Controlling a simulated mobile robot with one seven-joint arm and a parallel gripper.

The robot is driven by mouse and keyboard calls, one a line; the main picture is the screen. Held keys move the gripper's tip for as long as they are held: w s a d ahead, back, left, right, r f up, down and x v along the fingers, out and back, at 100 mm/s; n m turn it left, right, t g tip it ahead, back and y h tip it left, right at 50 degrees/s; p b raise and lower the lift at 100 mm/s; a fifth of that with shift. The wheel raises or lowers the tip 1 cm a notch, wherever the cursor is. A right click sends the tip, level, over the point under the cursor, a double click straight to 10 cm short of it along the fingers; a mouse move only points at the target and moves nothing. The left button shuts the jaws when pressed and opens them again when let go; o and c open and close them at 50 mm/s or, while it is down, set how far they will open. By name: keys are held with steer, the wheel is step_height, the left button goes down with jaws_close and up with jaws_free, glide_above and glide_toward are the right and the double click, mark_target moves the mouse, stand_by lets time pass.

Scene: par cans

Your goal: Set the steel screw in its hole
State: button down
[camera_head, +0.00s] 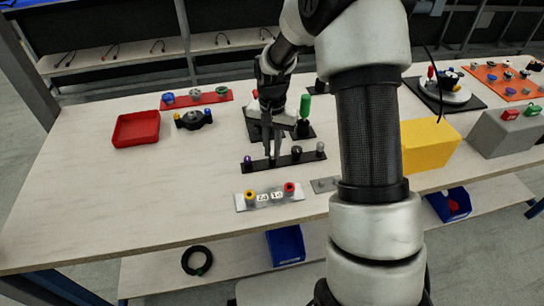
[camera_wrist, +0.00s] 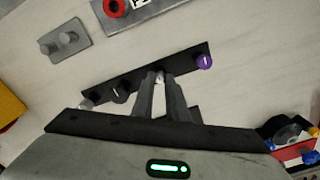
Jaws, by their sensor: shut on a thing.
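My gripper (camera_head: 272,156) points down at the black strip (camera_head: 262,166) on the table. In the wrist view my gripper (camera_wrist: 161,80) is shut on a small pale metallic piece, which looks like the steel screw (camera_wrist: 160,75). Only its end shows between the fingertips. I cannot tell whether it sits in a hole of the strip or just above it. A purple screw (camera_head: 247,160) stands at the strip's left end. A dark screw (camera_head: 297,151) and a grey one (camera_head: 320,147) stand to the right of my gripper.
In front are a pale plate (camera_head: 270,199) with yellow and red knobs and a small grey block (camera_head: 325,185). A red tray (camera_head: 136,129) and a dark fixture (camera_head: 193,119) stand left. A yellow box (camera_head: 430,143) stands right. The left front table is clear.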

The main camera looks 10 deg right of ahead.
mark_target(272, 154)
steer(key=shift+r+p, duration=1.8)
steer(key=shift+r, duration=1.05)
steer(key=shift+s, duration=0.1)
steer(key=s+d+r+p, duration=0.1)
steer(key=s+d+p, duration=0.1)
steer(key=s, duration=0.9)
steer(key=shift+s+f+b, duration=0.2)
steer(key=shift+f+b, duration=1)
steer(key=shift+f, duration=0.25)
steer(key=shift+s+f+b, duration=0.2)
steer(key=shift+f+b, duration=0.95)
steer(key=shift+f, duration=0.3)
steer(key=shift+f, duration=0.1)
steer(key=c, duration=2.1)
jaws_free()
